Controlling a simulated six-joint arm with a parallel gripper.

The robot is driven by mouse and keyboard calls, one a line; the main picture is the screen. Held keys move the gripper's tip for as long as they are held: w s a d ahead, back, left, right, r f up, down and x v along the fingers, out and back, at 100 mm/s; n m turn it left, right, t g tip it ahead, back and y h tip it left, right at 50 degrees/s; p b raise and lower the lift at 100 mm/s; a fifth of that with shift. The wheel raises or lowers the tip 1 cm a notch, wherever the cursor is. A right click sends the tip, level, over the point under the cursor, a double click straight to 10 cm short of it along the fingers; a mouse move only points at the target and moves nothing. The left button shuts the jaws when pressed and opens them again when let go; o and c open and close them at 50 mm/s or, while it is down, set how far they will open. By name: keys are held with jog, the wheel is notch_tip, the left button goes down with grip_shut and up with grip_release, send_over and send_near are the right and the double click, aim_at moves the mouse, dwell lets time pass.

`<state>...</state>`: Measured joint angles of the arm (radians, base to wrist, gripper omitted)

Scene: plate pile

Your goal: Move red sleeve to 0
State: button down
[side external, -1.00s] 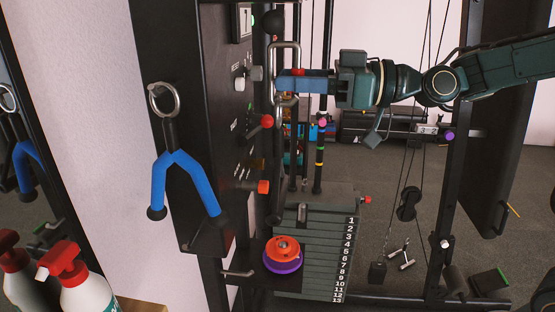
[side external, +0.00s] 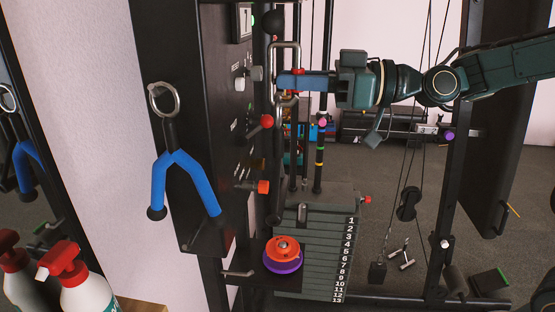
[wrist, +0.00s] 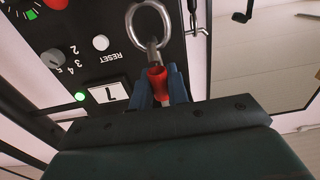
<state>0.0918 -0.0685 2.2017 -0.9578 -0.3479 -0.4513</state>
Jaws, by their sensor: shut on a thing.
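The red sleeve (wrist: 157,82) is on a pale rod below a metal ring (wrist: 150,22) in the wrist view. My gripper (wrist: 160,88) has its blue fingers shut on the sleeve, one on each side. In the side view my gripper (side external: 302,83) reaches in from the right at the upper middle, beside a hanging metal loop (side external: 287,45). Only a little red (side external: 300,72) shows there above the fingers. The black panel (wrist: 90,60) carries a small display (wrist: 108,93), a green light and the numbers 2 to 5. No 0 is readable.
Red-tipped levers (side external: 266,121) stick out from the panel below my gripper. A blue-handled strap (side external: 185,175) hangs at the left. A numbered weight stack (side external: 315,255) stands below, with orange and purple discs (side external: 283,252) beside it. Spray bottles (side external: 80,285) stand at lower left.

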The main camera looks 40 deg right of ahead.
jog(key=shift+r, duration=1.25)
jog(key=c, duration=1.3)
grip_release()
jog(key=shift+s, duration=0.1)
jog(key=shift+v, duration=5.9)
